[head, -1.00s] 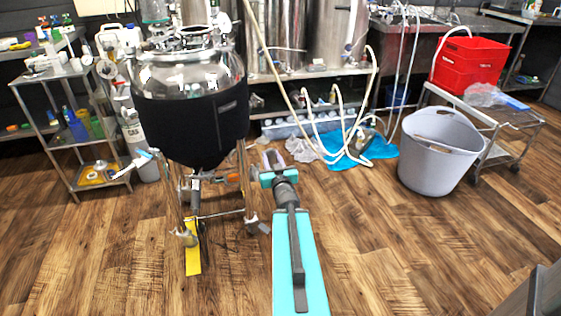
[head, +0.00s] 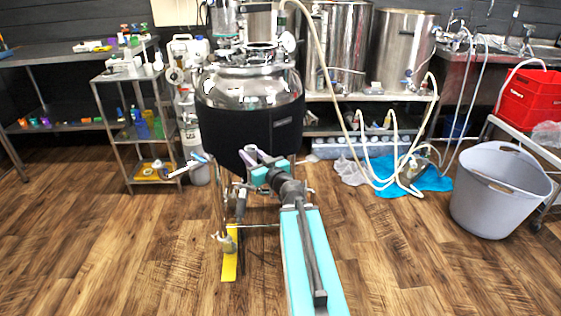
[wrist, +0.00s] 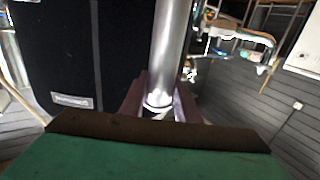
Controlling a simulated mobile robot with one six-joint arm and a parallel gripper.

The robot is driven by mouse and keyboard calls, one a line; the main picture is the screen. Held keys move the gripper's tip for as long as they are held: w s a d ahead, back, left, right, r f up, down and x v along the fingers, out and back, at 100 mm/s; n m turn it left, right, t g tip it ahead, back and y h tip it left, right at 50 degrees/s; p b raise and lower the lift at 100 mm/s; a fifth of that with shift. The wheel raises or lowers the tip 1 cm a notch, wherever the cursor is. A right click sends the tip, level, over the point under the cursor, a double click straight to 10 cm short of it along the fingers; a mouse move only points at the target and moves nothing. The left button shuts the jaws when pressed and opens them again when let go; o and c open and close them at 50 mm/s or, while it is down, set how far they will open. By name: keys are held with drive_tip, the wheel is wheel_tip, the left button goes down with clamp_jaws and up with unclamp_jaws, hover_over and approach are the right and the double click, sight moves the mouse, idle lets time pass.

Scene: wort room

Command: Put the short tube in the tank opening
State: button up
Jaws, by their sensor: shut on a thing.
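The tank (head: 247,122) has a shiny steel dome and a black jacket, and stands on steel legs. Its round opening (head: 262,54) is at the top of the dome. My gripper (head: 254,156) is in front of the jacket's lower part, well below the opening. In the wrist view, my gripper (wrist: 160,103) is shut on the short tube (wrist: 167,50), a smooth silver cylinder. The tank's black jacket (wrist: 55,45) fills the left of that view, beside the tube. I cannot make out the tube clearly in the head view.
A steel shelf cart (head: 140,137) with bottles stands left of the tank. Large steel kettles (head: 402,50) stand behind on a rack. Hoses (head: 385,180) and a blue sheet (head: 428,178) lie right of the tank. A grey tub (head: 497,200) is at the right.

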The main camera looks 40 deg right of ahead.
drive_tip(key=w+a+r+n+g+y, duration=0.1)
drive_tip(key=a+n+y, duration=0.25)
drive_tip(key=a, duration=0.55)
drive_tip(key=w+a+r+n+g+y, duration=0.1)
drive_tip(key=a+r+n+y, duration=0.1)
drive_tip(key=a+y, duration=0.5)
drive_tip(key=s+a+f+n+g+y, duration=0.1)
drive_tip(key=s+a+n+g+y, duration=0.1)
drive_tip(key=a, duration=0.5)
drive_tip(key=s+a+f+n+g+y, duration=0.2)
drive_tip(key=s+a+n+g+y, duration=0.1)
drive_tip(key=a, duration=0.4)
drive_tip(key=shift+s+a+n, duration=0.4)
drive_tip(key=shift+s+n, duration=0.15)
drive_tip(key=shift+s, duration=0.7)
